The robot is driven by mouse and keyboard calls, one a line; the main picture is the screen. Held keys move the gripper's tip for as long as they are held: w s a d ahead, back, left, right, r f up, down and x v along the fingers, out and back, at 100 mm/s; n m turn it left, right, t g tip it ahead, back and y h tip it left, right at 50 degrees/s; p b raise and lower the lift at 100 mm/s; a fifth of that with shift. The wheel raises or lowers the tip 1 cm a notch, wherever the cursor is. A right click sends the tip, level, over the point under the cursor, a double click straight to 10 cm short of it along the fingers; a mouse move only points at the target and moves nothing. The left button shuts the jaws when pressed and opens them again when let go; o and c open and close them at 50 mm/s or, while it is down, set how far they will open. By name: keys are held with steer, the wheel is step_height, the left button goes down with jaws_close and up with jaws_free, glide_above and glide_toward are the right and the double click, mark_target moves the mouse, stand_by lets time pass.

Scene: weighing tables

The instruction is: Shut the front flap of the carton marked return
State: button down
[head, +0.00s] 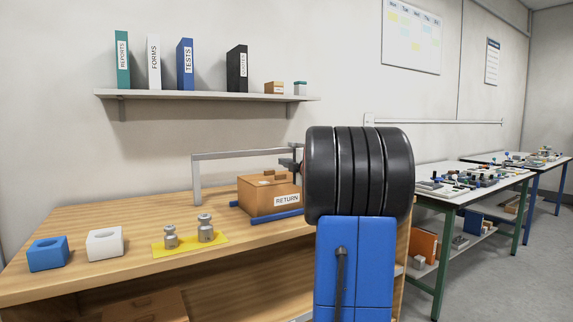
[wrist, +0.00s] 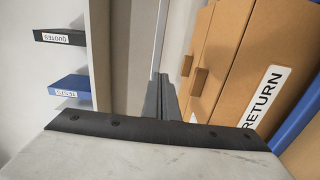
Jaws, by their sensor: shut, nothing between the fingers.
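The carton marked RETURN (head: 258,199) is a brown box on the wooden table, with a white label on its front. It also shows rotated at the right of the wrist view (wrist: 232,72). Its top carries two small brown tabs (wrist: 197,82). The top looks nearly flat in the head view; I cannot tell how far the front flap is lifted. My gripper (head: 291,164) is at the carton's upper right, partly hidden behind my arm. In the wrist view my gripper (wrist: 162,82) is shut and empty, beside the tabs and apparently apart from them.
A grey frame (head: 197,180) stands around the carton, and blue rails (head: 277,216) lie by its base. Two metal weights (head: 206,230) stand on a yellow mat (head: 163,251). White (head: 104,246) and blue (head: 47,257) blocks sit left. A shelf (head: 205,97) with binders hangs above.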

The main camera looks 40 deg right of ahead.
mark_target(281, 178)
steer(key=shift+w, duration=0.2)
steer(key=shift+w+d+f+g, duration=0.15)
steer(key=shift+w+g, duration=0.25)
steer(key=shift+g, duration=0.2)
steer(key=shift+w+d+f+g+y, duration=0.1)
steer(key=shift+w+f+g+y, duration=0.3)
steer(key=shift+g, duration=0.3)
steer(key=shift+w+d+f+g+y, duration=0.1)
steer(key=shift+w+g+y, duration=0.1)
steer(key=shift+w+g, duration=0.4)
steer(key=shift+f+g, duration=0.2)
steer(key=shift+g, duration=0.1)
steer(key=shift+w+d+f, duration=0.1)
steer(key=shift+w+f, duration=0.1)
steer(key=shift+w, duration=0.1)
steer(key=shift+r, duration=0.15)
